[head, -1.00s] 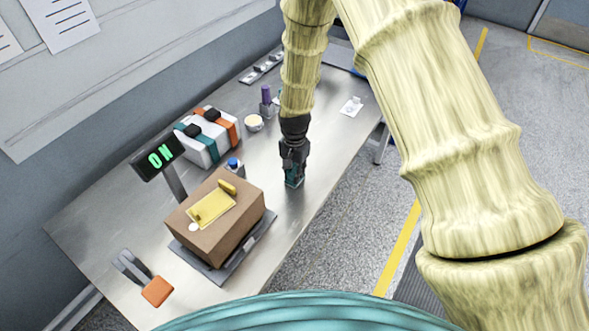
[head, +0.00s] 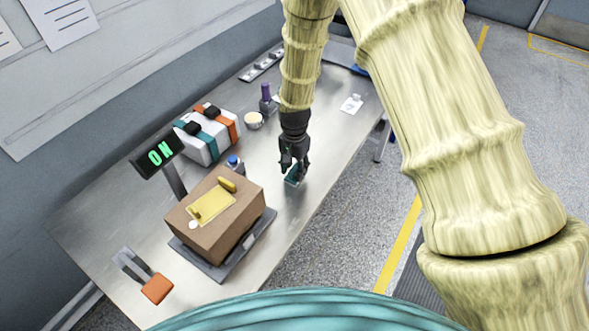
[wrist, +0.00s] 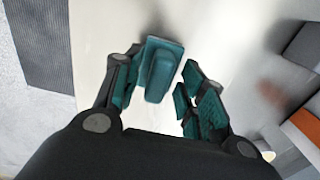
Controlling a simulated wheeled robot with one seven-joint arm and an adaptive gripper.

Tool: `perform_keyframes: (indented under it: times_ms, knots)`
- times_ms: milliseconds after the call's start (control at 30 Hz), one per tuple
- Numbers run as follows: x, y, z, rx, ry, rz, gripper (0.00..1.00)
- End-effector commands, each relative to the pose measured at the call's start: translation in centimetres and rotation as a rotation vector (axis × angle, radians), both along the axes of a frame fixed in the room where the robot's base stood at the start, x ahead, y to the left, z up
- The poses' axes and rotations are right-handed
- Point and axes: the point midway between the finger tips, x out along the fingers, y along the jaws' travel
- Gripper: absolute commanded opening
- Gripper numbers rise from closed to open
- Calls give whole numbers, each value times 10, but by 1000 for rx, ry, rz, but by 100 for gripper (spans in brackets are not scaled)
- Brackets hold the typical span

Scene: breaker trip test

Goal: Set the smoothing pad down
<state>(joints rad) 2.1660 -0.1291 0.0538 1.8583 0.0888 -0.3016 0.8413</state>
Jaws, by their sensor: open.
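The smoothing pad is a small teal block with a raised grip. It rests on the metal table (head: 318,197), and in the head view the pad (head: 292,179) is partly hidden by my gripper (head: 293,166). In the wrist view the pad (wrist: 161,68) lies between and just beyond the teal-lined fingers. My gripper (wrist: 160,95) is open in the wrist view, with a gap between the pad and the right finger. The left finger is very near the pad's edge; I cannot tell if they touch.
A cardboard box (head: 238,219) sits on a grey scale beside an ON display (head: 158,154). A blue-capped bottle (head: 235,167), a strapped white box (head: 206,146), a cup (head: 253,121) and a purple-topped bottle (head: 266,95) stand nearby. The table's right edge is close to the pad.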

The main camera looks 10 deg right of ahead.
Motion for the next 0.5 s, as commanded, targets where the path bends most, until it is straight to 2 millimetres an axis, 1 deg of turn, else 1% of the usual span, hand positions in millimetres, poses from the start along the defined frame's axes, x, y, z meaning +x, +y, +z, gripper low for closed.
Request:
perform_keyframes:
  times_ms: [167, 500]
  knots:
    - [0, 0, 18, 0, -1, 0, 41]
    - [0, 0, 60, -1, -2, 0, 41]
